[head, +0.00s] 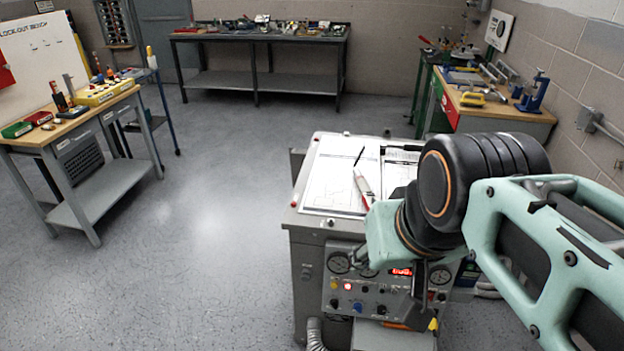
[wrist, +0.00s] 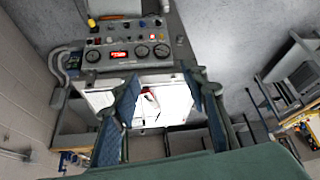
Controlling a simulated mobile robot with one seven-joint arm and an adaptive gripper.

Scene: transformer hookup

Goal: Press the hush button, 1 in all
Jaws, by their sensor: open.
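The grey control panel (head: 345,303) is on the front of the cabinet below the sloped top. It carries round gauges, a red lit display (head: 401,271) and several small coloured buttons and knobs, among them a yellow one (head: 333,284) and a blue one (head: 358,307). The labels are too small to tell which is the hush button. In the wrist view the panel (wrist: 93,62) appears at the top. My gripper (wrist: 164,80) is open and empty, its two fingers spread over the cabinet top, apart from the panel. In the head view my arm hides part of the panel's right side.
Papers (head: 335,187) and a red-and-white handheld tool (head: 364,186) lie on the cabinet top. A lockout bench (head: 88,190) stands at left, a dark bench (head: 262,82) at the back, and a wooden workbench (head: 522,112) at right. Floor left of the cabinet is clear.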

